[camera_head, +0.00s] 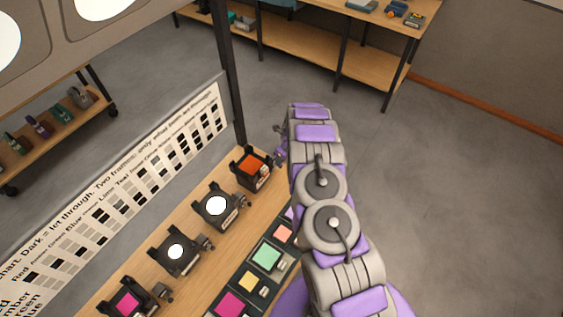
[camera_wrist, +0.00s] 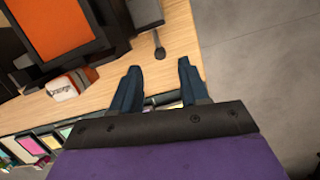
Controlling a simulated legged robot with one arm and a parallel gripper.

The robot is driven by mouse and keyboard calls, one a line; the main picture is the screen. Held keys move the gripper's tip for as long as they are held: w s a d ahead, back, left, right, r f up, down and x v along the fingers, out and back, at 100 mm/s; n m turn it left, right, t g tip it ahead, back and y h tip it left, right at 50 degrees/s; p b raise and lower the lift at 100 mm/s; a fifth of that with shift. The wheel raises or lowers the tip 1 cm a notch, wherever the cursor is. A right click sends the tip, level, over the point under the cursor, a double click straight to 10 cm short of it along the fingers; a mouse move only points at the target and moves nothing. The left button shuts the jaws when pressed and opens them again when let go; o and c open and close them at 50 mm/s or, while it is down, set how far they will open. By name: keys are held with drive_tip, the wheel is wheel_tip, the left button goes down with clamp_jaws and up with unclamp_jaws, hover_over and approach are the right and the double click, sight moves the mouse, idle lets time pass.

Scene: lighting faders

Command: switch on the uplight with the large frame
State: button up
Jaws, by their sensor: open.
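A row of black uplights stands on the wooden bench. The far uplight (camera_head: 255,167) has an orange filter; it also fills the upper left of the wrist view (camera_wrist: 60,28). The second uplight (camera_head: 217,205) shows a larger white disc, the third uplight (camera_head: 176,251) a smaller one. The near uplight (camera_head: 127,303) has a magenta filter. Which is the large frame, I cannot tell surely. A small lever with a dark knob (camera_wrist: 160,52) sits beside the orange uplight. My gripper (camera_wrist: 158,72) is open and empty, its fingertips just short of the knob; my arm partly hides it in the head view.
Coloured filters (camera_head: 265,257) lie in a dark rack along the bench's front edge. A small box (camera_wrist: 66,86) sits by the orange uplight. A printed chart (camera_head: 130,190) and a dark post (camera_head: 228,75) stand behind. Floor to the right is clear.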

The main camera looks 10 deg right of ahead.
drive_tip(key=v, duration=1.2)
drive_tip(key=shift+r, duration=0.15)
drive_tip(key=shift+w, duration=0.1)
drive_tip(key=s+a+r+n+g+b, duration=0.1)
drive_tip(key=s+a+r+n+b, duration=0.25)
drive_tip(key=s+r+n, duration=0.45)
drive_tip(key=s+a+r+n+g+b, duration=0.1)
drive_tip(key=s+a+r+n+b, duration=0.25)
drive_tip(key=s+r+n, duration=0.45)
drive_tip(key=s+d+n+b, duration=0.1)
drive_tip(key=s+n, duration=0.3)
drive_tip(key=s, duration=0.7)
drive_tip(key=s+d+r+n+g+h+b, duration=0.1)
drive_tip(key=s+n+b, duration=0.3)
drive_tip(key=s, duration=0.7)
drive_tip(key=s+d+n+b, duration=0.2)
drive_tip(key=s+n+b, duration=0.1)
drive_tip(key=s, duration=0.8)
drive_tip(key=shift+s+d+r+n+g+h, duration=0.15)
drive_tip(key=shift+s+d+n+g+h, duration=0.2)
drive_tip(key=shift+n, duration=0.55)
drive_tip(key=shift+w, duration=0.15)
